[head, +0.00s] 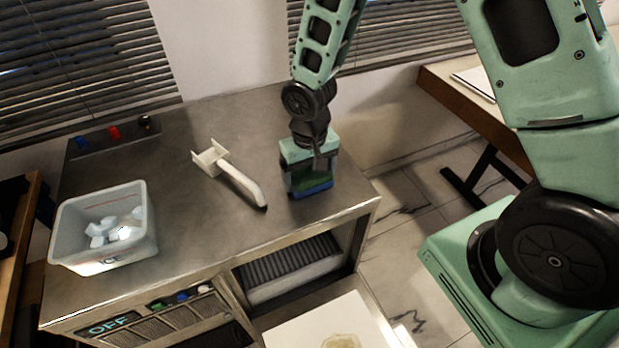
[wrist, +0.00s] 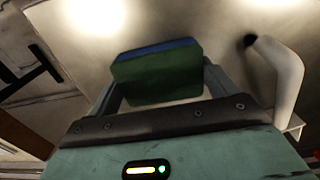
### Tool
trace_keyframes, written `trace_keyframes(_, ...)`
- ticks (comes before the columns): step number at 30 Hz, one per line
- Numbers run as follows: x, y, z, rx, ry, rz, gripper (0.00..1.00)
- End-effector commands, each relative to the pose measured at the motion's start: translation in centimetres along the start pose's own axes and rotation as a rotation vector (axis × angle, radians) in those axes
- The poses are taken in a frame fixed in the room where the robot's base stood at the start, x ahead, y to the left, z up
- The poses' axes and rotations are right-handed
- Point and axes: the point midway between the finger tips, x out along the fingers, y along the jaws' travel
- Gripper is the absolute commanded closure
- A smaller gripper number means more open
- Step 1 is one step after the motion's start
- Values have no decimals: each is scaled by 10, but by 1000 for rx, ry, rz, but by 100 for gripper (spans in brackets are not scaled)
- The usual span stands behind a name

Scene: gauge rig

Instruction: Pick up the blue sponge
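The sponge has a green layer and a blue layer. In the head view the sponge (head: 311,184) is at the right end of the metal bench top, green above and blue below. My gripper (head: 306,172) points down over it, with its fingers at the sponge's sides. In the wrist view the sponge (wrist: 158,75) sits between the two fingers of my gripper (wrist: 162,82), and its face fills nearly all the gap. I cannot tell whether the fingers press on it, or whether its underside touches the bench.
A white handled tool (head: 232,172) lies left of the sponge on the bench (head: 200,245). A translucent bin (head: 75,240) with white pieces stands at the left. Small red (head: 115,133) and blue (head: 81,143) items are at the back. The bench's right edge is close to the sponge.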

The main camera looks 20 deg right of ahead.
Motion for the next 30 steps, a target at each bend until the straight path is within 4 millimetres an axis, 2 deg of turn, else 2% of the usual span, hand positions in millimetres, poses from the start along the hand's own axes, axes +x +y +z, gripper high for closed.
trace_keyframes(7, -1, 0, 0, 0, 1, 0, 36)
trace_keyframes(11, -11, 0, -1, 2, 3, -1, 36)
trace_keyframes(22, -78, 0, -1, 1, 5, -1, 36)
trace_keyframes(25, -91, 0, -1, 2, 4, -1, 36)
trace_keyframes(30, -100, 0, 0, 0, 1, -1, 36)
